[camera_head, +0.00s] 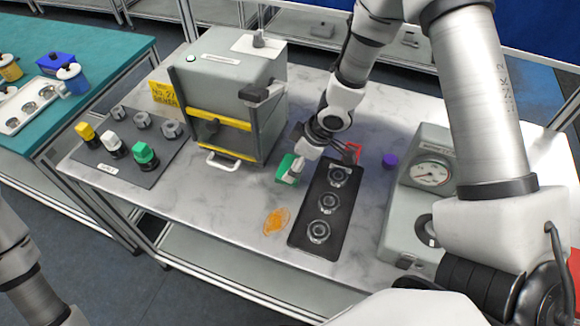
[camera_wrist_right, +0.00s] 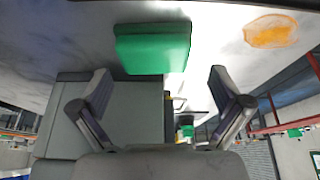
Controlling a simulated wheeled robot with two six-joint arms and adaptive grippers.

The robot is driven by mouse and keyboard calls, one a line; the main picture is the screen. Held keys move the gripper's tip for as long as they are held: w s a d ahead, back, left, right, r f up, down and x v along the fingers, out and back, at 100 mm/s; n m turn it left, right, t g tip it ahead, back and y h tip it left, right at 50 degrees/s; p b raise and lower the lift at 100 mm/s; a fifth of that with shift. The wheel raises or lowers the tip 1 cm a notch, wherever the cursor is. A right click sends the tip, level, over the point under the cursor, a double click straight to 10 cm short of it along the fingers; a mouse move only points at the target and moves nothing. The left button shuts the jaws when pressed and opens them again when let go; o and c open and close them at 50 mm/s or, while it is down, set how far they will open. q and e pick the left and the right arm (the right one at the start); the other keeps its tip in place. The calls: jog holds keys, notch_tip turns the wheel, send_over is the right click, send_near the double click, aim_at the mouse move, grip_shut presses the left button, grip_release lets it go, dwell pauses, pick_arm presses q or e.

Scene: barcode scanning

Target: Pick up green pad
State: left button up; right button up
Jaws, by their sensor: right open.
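The green pad (camera_head: 284,166) is a small green block on the marbled table, between the grey machine and the black tray. My right gripper (camera_head: 306,154) comes down from above beside the pad and partly covers it. In the right wrist view the green pad (camera_wrist_right: 152,50) lies just beyond the spread fingers (camera_wrist_right: 160,84), a little left of centre. The fingers are open and hold nothing. I cannot tell whether a finger touches the pad. Only links of my left arm show at the lower left; its gripper is outside the view.
A black tray (camera_head: 299,239) with three round parts stands right of the pad. A grey machine (camera_head: 228,77) stands behind left, and a gauge unit (camera_head: 407,203) to the right. An orange piece (camera_head: 276,220), a red item (camera_head: 353,152) and a purple cylinder (camera_head: 390,160) are nearby.

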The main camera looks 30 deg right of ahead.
aim_at(290, 165)
jog(key=f, duration=0.1)
jog(key=w+f, duration=0.2)
jog(key=shift+a+f, duration=0.15)
jog(key=shift+f, duration=0.25)
jog(key=shift+s+a+r, duration=0.1)
jog(key=shift+s+r, duration=0.05)
jog(key=shift+c, duration=0.7)
jog(key=shift+s+r, duration=0.15)
jog(key=shift+s, duration=0.1)
jog(key=c, duration=0.9)
pick_arm(q)
jog(key=shift+w+d, duration=0.15)
jog(key=shift+w, duration=0.15)
pick_arm(e)
jog(key=shift+o, duration=0.2)
jog(key=shift+w, duration=0.1)
notch_tip(290, 165, up, 10)
jog(key=p, duration=0.5)
pick_arm(q)
notch_tip(290, 165, up, 5)
jog(key=shift+f, duration=0.1)
